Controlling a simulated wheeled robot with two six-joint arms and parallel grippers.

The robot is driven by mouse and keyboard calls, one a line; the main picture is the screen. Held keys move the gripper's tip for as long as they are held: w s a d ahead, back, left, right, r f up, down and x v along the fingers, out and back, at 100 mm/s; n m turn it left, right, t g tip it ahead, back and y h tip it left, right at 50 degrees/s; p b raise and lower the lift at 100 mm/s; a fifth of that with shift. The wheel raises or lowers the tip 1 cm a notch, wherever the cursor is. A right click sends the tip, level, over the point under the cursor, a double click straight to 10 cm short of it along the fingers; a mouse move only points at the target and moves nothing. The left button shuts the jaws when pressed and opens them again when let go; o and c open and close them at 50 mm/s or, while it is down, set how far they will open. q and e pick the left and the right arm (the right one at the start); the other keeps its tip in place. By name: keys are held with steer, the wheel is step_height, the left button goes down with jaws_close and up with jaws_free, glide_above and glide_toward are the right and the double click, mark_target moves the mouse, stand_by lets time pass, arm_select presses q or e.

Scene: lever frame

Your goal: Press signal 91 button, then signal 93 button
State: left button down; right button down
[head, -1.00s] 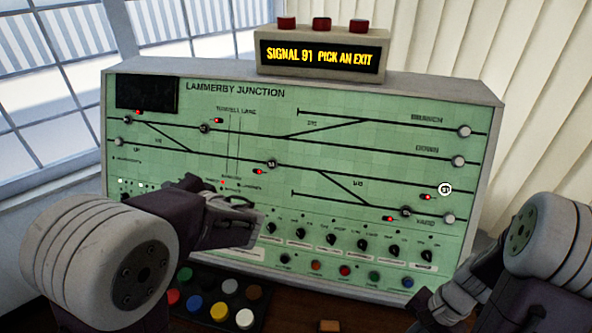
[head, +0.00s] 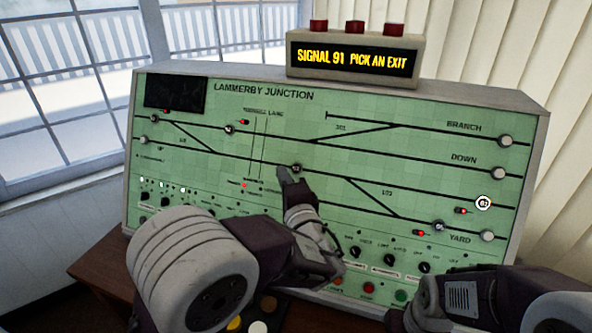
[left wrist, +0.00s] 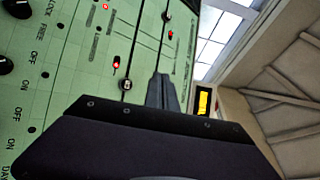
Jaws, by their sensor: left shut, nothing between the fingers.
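The green panel (head: 225,150) carries round buttons on black track lines. The button marked 91 (head: 483,203) is lit white at the right, with a red lamp beside it. My left gripper (head: 284,172) is shut and empty, its tips at the panel's middle, just beside a small round button (head: 297,167) whose number is too small to read surely. In the left wrist view the shut fingers (left wrist: 160,82) lie right of a round button (left wrist: 126,84); I cannot tell whether they touch the panel. My right gripper (head: 412,308) is low at the right, its jaws unclear.
A display box (head: 352,59) above the panel reads "SIGNAL 91 PICK AN EXIT" and has red caps on top. Knobs and coloured buttons line the panel's lower part. The window is at left.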

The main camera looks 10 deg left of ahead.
mark_target(295, 172)
arm_select(q)
steer(key=w+f, duration=0.1)
steer(key=w, duration=0.1)
steer(key=w+d+f+b, duration=0.1)
steer(key=w, duration=0.2)
steer(key=w+f, duration=0.2)
steer(key=shift+w+d, duration=0.15)
steer(key=shift+w, duration=0.2)
steer(key=shift+f, duration=0.1)
stand_by(1.7)
steer(key=shift+w+f+b, duration=0.2)
steer(key=shift+b, duration=0.5)
steer(key=shift+w, duration=0.1)
steer(key=shift+r, duration=0.1)
